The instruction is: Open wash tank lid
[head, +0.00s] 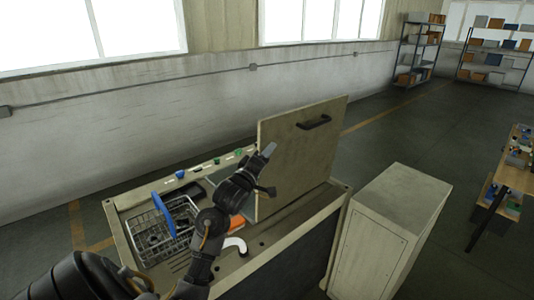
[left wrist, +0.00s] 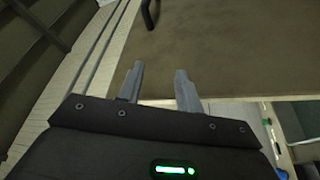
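The wash tank (head: 318,212) is a beige cabinet in the middle of the head view. Its lid (head: 300,165) stands raised, close to upright, with a dark bar handle (head: 314,122) near its top edge. The lid's broad face (left wrist: 225,45) fills much of the left wrist view, and part of the handle (left wrist: 148,12) shows at the top. My left gripper (head: 268,152) is beside the lid's left part, below and left of the handle. Its fingers (left wrist: 159,72) are apart with nothing between them; I cannot tell whether they touch the lid. My right gripper is out of view.
A wire basket (head: 160,232) with a blue piece (head: 164,215) sits on the tank's left part. A beige cabinet (head: 400,200) stands close at right. A table (head: 518,178) and shelves (head: 420,50) are farther right. Open floor lies between.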

